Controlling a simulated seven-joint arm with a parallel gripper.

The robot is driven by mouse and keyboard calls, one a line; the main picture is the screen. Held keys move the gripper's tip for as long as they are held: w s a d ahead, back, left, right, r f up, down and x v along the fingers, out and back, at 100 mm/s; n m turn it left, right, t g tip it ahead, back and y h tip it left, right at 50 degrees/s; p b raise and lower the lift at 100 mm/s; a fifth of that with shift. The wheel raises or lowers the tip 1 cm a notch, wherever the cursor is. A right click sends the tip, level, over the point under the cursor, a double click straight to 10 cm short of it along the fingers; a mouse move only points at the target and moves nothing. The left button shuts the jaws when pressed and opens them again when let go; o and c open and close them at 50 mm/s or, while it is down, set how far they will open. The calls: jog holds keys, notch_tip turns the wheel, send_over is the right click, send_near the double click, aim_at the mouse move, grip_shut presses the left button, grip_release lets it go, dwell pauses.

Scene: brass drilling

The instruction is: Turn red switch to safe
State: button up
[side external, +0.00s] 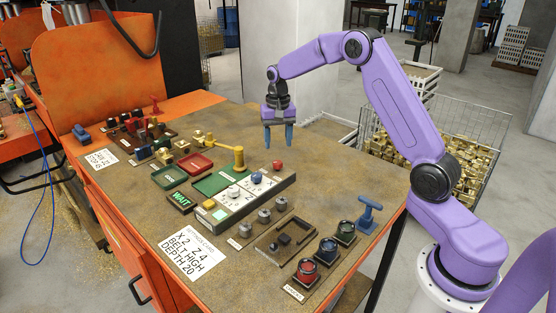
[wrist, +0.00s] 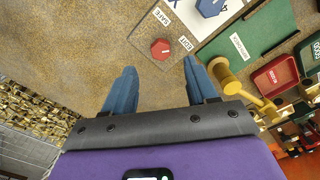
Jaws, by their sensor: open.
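The red switch (side external: 277,164) is a small red knob on the bench top, just beyond the far right end of the grey X/Z block. In the wrist view the red switch (wrist: 160,48) is an octagonal knob with a small pale mark. A label reading SAFE (wrist: 163,15) and another that seems to read RUN (wrist: 185,42) lie near it. Which one the knob points to I cannot tell. My gripper (side external: 278,143) is open and empty, pointing down above the bench behind the switch. In the wrist view my gripper's fingers (wrist: 160,70) spread on either side below the knob, apart from it.
A yellow hammer-like piece (side external: 236,158) stands left of the switch, close to my right finger in the wrist view. The X/Z block (side external: 240,205) carries blue and white knobs. A green tray (side external: 212,184) and red tray (side external: 194,164) lie further left. Bench right of the switch is clear.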

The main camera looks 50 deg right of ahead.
aim_at(278, 163)
notch_tip(278, 163, down, 8)
jog(key=shift+r, duration=0.25)
jog(key=c, duration=1.1)
